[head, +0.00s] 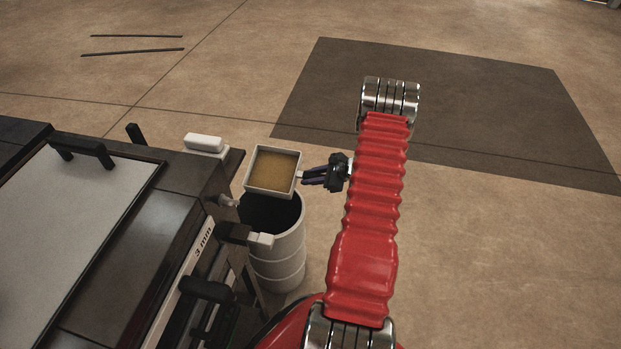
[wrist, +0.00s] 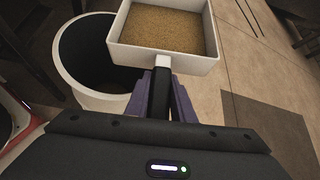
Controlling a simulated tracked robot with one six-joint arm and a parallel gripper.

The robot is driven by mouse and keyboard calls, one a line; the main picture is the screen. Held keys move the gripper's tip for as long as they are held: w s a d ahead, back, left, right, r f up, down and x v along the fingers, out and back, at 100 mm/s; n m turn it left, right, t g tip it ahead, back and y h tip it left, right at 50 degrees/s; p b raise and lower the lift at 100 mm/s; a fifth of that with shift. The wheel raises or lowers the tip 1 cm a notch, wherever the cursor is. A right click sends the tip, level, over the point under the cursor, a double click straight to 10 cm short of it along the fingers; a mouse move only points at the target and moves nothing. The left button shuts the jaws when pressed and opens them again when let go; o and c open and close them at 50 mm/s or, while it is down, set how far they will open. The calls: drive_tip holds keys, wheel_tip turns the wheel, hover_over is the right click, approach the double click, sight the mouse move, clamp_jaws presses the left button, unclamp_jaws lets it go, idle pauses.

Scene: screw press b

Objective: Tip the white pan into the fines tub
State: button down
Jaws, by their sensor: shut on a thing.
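The white pan (head: 273,170) is square and holds a layer of brown, grainy material. It looks about level in the head view. My gripper (head: 313,177) is shut on the pan's handle, to the right of the pan. In the wrist view the pan (wrist: 163,61) is at the top, with its handle between my gripper's purple fingers (wrist: 161,95). A white ribbed tub (head: 282,270) with a dark inside stands below the pan, and the pan covers part of its opening. In the wrist view the tub (wrist: 68,70) shows to the left of the pan. I see no label on it.
A dark machine (head: 172,215) with a pale top panel and a "3 mm" mark stands left of the tub. A white block (head: 204,142) sits at its far corner. Open floor with a dark patch (head: 440,110) lies behind and to the right. Two thin rods (head: 132,51) lie far left.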

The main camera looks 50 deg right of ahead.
drive_tip(key=shift+s+a+r+n+t+h, duration=0.15)
drive_tip(key=shift+r+n+t+h, duration=0.55)
drive_tip(key=shift+n+t+h, duration=0.35)
drive_tip(key=shift+s+a+r+n+t+h, duration=0.35)
drive_tip(key=shift+a+n+t+h, duration=0.3)
drive_tip(key=shift+n, duration=0.15)
drive_tip(key=shift+s+a+r+n+t+h, duration=0.25)
drive_tip(key=shift+a+r+n+t+h, duration=0.1)
drive_tip(key=shift+a+n+t+h, duration=0.35)
drive_tip(key=shift+s+a+f+n+t+h, duration=0.1)
drive_tip(key=shift+s+a+n+t+h, duration=0.2)
drive_tip(key=shift+s+a+n+t, duration=0.4)
drive_tip(key=shift+s+a+f+n+t+h, duration=0.15)
drive_tip(key=shift+a+n+t+h, duration=0.25)
drive_tip(key=shift+n, duration=0.55)
drive_tip(key=shift+a+r, duration=0.1)
idle(0.5)
